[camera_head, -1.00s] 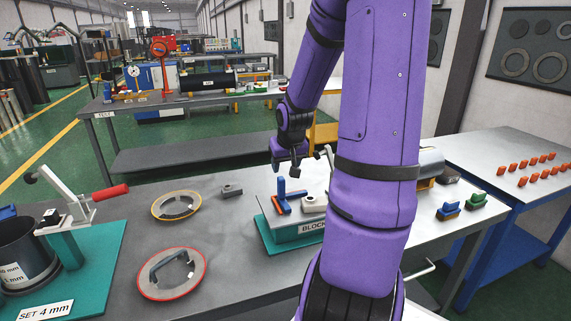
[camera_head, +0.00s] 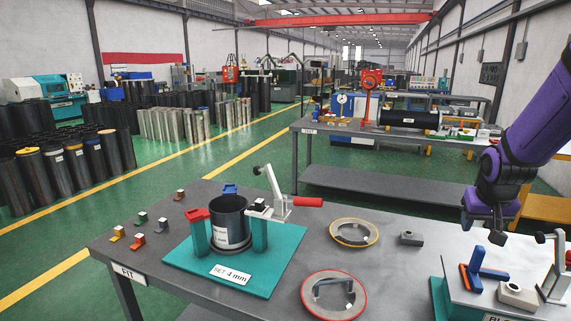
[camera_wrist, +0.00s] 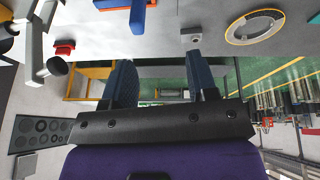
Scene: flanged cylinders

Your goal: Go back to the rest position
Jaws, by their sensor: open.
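My purple arm reaches in from the right edge of the head view. My gripper (camera_head: 490,232) points down near the blue and orange piece (camera_head: 484,268) on the teal block fixture (camera_head: 449,305), and looks apart from it. In the wrist view my gripper (camera_wrist: 160,78) is open, with its two dark fingers spread and nothing between them. The wrist picture is upside down, with the grey table along its top. The rest of the arm is out of the head view.
The grey table (camera_head: 255,290) holds a clamp fixture with a black cylinder (camera_head: 230,222), a yellow-rimmed ring (camera_head: 354,232), a red-rimmed ring (camera_head: 333,294) and a grey block (camera_head: 411,238). A white toggle clamp (camera_head: 556,265) stands beside the gripper.

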